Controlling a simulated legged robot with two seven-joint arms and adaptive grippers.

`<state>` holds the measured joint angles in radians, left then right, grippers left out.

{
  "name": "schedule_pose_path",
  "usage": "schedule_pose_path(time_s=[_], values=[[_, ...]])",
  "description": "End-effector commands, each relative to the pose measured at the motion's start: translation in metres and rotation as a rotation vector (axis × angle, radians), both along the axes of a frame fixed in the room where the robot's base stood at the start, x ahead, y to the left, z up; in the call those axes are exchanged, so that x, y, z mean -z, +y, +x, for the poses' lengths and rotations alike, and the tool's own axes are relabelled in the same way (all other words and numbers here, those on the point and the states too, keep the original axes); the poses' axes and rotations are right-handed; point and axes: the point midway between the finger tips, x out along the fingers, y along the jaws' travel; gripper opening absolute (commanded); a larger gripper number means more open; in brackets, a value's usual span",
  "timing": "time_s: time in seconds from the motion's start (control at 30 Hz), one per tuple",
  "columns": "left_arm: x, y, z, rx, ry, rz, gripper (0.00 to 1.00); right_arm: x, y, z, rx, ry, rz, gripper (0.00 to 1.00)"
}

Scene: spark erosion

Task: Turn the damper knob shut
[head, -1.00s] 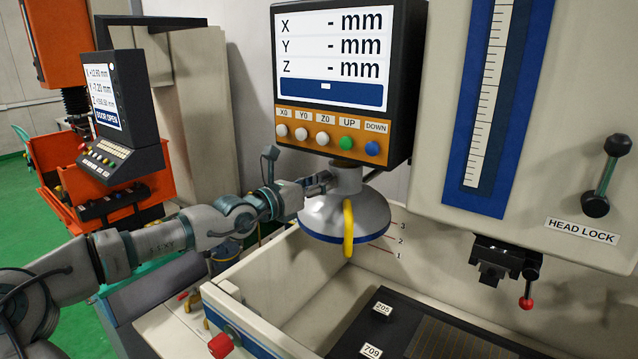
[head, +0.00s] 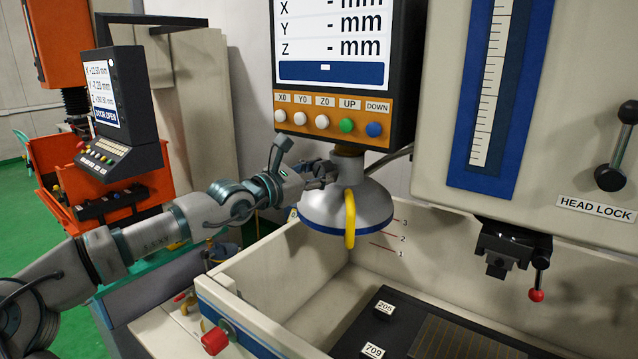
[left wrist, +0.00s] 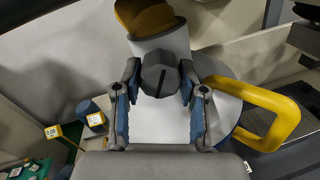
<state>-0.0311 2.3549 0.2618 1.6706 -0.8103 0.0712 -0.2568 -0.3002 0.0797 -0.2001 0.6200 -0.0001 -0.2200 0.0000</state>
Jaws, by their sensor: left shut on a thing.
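The damper knob (left wrist: 160,75) is a dark, faceted knob with a straight groove across its face. It sits on the white neck of a pale extraction hood (head: 326,210). In the left wrist view the fingers of my left gripper (left wrist: 159,82) lie on both sides of the knob, shut on it. The groove runs nearly upright in that view. In the head view my left gripper (head: 322,174) is at the hood's neck, and it hides the knob. My right gripper is in neither view.
A yellow loop handle (head: 350,219) stands out from the hood, with marks 1, 2 and 3 on the wall beside it. A control panel (head: 333,115) hangs just above. A pale open tank (head: 285,265) lies below. A red knob (head: 215,341) is on its front.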

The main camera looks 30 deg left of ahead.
Motion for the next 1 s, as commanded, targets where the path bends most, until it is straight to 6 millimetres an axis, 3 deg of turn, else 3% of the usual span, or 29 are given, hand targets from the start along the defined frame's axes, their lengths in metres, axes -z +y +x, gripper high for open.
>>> schedule_pose_path(time_s=[0.3,0.53,1.0], values=[[0.002,0.0,0.001,0.0,-0.074,0.291,0.06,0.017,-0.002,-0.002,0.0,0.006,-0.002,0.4],[0.001,0.001,0.0,0.0,-0.128,0.502,0.06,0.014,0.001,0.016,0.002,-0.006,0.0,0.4],[0.0,0.0,0.0,0.001,-0.23,0.898,0.06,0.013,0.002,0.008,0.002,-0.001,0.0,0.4]])
